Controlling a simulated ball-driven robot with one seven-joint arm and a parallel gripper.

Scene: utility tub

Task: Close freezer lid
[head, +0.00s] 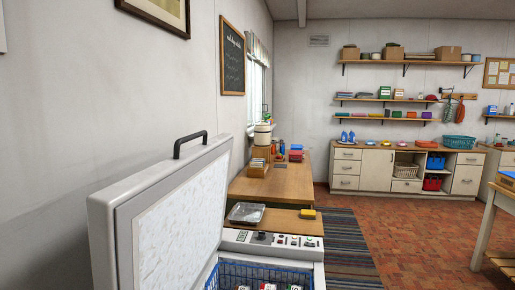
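The freezer lid (170,222) stands raised and open at the left, a thick white panel with a frosty-looking inner face turned to the right. A black handle (190,144) sits on its upper edge. The freezer body (296,256) is below and to the right of the lid, with a panel of knobs and buttons on its far rim. Inside the open freezer is a blue wire basket (236,273) with several packages, cut off by the bottom of the frame. My gripper is not in view.
A striped rug (345,250) and open brick-coloured floor (425,235) lie to the right. A wooden table (492,215) stands at the right edge.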

